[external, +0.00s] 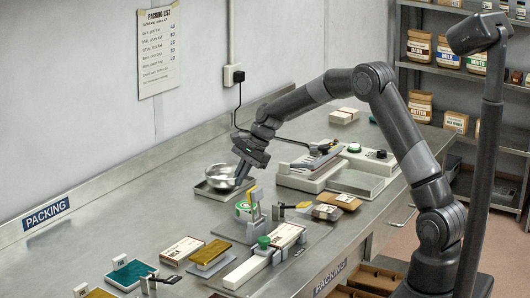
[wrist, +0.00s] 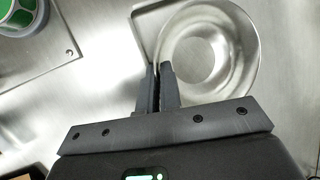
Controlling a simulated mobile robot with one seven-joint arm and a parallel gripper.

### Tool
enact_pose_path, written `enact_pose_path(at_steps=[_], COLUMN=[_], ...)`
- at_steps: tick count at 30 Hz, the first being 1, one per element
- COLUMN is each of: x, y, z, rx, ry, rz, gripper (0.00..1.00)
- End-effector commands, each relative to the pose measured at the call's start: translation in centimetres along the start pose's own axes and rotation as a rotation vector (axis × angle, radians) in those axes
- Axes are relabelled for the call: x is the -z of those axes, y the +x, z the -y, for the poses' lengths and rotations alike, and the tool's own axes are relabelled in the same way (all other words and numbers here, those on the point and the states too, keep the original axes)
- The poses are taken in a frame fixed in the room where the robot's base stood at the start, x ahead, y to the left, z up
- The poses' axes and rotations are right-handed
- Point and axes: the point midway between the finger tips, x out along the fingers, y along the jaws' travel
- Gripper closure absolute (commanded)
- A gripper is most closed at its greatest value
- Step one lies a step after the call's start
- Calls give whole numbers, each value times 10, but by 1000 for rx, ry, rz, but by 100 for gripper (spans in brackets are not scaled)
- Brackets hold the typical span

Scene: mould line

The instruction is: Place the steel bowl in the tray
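The steel bowl (external: 221,171) is shiny and round, at the left of the bench's middle in the external view. My gripper (external: 240,180) is at its right side. In the wrist view, the fingers of my gripper (wrist: 160,78) are close together, with the rim of the bowl (wrist: 207,48) between them. The shallow metal tray (external: 207,192) lies on the bench under the bowl; its corner edge also shows in the wrist view (wrist: 137,14). The bowl is over the tray and hides much of it. I cannot tell whether its base touches the tray floor.
A small stand with a green-marked part (external: 247,209) is close in front of my gripper. A white scale-like unit (external: 309,178) stands to the right. Boxes and teal and yellow trays (external: 131,273) fill the near bench. Bare bench lies left of the tray.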

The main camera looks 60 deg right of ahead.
Motion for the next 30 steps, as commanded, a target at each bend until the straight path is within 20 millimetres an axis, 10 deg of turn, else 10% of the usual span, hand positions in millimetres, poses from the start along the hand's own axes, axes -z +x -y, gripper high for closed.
enact_pose_path(at_steps=[20,30], x=[1,0], y=[1,-53], z=[0,1], rx=[0,5], ry=[0,0], rz=[0,-2], gripper=[74,74])
